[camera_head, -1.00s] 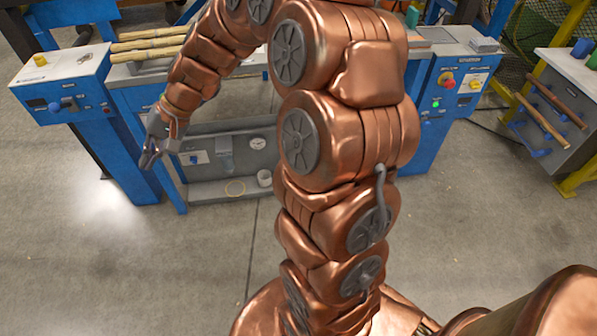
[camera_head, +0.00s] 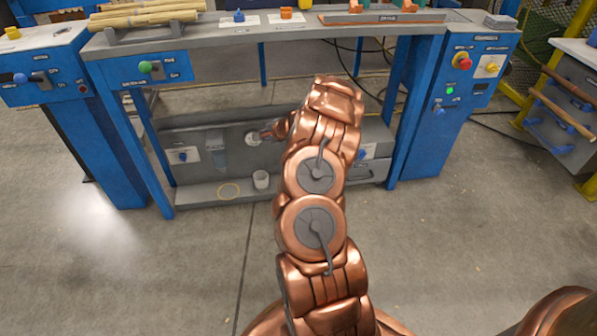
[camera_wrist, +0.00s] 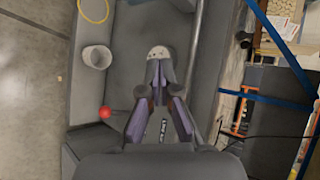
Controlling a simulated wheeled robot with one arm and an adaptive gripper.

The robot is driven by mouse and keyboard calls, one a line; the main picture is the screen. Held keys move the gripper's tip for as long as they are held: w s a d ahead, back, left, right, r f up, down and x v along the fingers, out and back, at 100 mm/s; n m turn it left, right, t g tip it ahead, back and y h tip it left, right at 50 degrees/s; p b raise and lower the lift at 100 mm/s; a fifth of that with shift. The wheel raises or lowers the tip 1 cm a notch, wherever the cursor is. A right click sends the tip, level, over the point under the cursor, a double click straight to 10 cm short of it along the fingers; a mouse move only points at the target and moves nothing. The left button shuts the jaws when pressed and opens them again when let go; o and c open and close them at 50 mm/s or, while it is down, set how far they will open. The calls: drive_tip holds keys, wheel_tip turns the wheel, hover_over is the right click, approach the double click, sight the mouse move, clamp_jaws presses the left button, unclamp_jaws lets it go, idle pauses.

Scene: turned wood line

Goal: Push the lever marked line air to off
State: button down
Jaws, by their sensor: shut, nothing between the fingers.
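In the wrist view, a red ball knob (camera_wrist: 105,113) shows left of my gripper (camera_wrist: 158,76). It may be the end of the line air lever; its shaft is not clear. Small lettering (camera_wrist: 163,131) on the grey panel between my fingers seems to read "line air", partly covered. My gripper is shut and empty, its tips together in front of the round white gauge (camera_wrist: 160,54). I cannot tell whether they touch it. In the head view, my arm hides the knob and most of the gripper, near the gauge (camera_head: 253,138).
A white cup (camera_head: 261,180) and a yellow ring (camera_head: 229,191) lie on the low shelf. A switch plate (camera_head: 183,155) is at the panel's left, a blue knob (camera_head: 365,153) at its right. The bench top (camera_head: 225,36) overhangs the panel. The floor in front is clear.

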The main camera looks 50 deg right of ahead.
drive_tip(key=s+d+f+m+h+b, duration=0.2)
drive_tip(key=s+d+f, duration=0.3)
drive_tip(key=d+f, duration=0.2)
drive_tip(key=s+d+f+m+g+h+b, duration=0.1)
drive_tip(key=s+d+f, duration=0.3)
drive_tip(key=d+f, duration=0.4)
drive_tip(key=shift+s+f+m+h+b, duration=0.35)
drive_tip(key=shift+f+m+h+b, duration=0.2)
drive_tip(key=shift+f+m, duration=0.25)
drive_tip(key=shift+f, duration=0.1)
drive_tip(key=b+x, duration=0.3)
drive_tip(key=x, duration=0.7)
drive_tip(key=shift+f+g, duration=0.15)
drive_tip(key=shift+g, duration=0.15)
drive_tip(key=shift+s, duration=0.15)
drive_tip(key=shift+s+a+r+y+p, duration=0.1)
drive_tip(key=shift+r+y+p, duration=0.2)
drive_tip(key=shift+p, duration=0.8)
